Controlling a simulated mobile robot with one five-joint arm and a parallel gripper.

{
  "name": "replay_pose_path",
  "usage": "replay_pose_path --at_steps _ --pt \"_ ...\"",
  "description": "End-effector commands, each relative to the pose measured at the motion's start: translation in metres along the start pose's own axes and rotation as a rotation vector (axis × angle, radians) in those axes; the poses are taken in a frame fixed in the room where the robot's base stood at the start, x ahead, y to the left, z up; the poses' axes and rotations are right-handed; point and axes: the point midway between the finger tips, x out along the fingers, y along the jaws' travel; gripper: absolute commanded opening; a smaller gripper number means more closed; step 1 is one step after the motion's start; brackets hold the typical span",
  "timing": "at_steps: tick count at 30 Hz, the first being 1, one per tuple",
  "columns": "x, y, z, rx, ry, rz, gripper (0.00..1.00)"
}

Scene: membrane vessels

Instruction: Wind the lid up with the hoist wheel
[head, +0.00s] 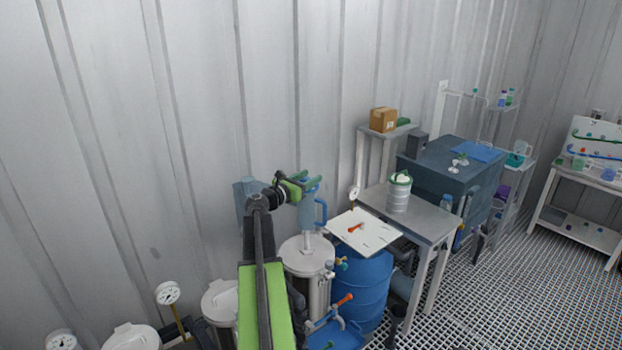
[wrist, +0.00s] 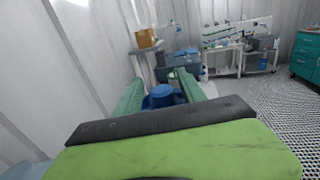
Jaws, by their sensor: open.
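My gripper (head: 298,186) is raised in front of the wall, above a steel vessel (head: 307,275) with a pale round lid (head: 306,248). A blue hoist part (head: 309,208) with a looped side handle stands on a thin post above that lid. The lid looks seated on the vessel. In the wrist view my green fingers (wrist: 162,82) are spread apart. A blue round part (wrist: 161,96) shows between and beyond them; I cannot tell if it is the hoist wheel or if anything touches it. My arm hides part of the hoist.
A blue drum (head: 364,285) with a white board (head: 361,232) on top stands right of the vessel. A steel table (head: 425,215) with a metal canister (head: 399,193) is beyond. Other lidded vessels (head: 220,302) and gauges (head: 167,293) line the wall at left. The grating floor at right is open.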

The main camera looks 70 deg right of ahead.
Motion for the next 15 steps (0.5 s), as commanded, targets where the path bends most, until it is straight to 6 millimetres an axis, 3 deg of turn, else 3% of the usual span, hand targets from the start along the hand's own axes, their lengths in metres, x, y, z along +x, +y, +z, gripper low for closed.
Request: replay_pose_path --at_steps 4,12,15 --pt "0.0142 0.0 0.0 0.0 0.0 0.0 0.48" --pt "0.0158 -0.0008 0.0 0.0 0.0 0.0 0.48" --pt "0.0158 -0.0009 0.0 0.0 0.0 -0.001 0.37"
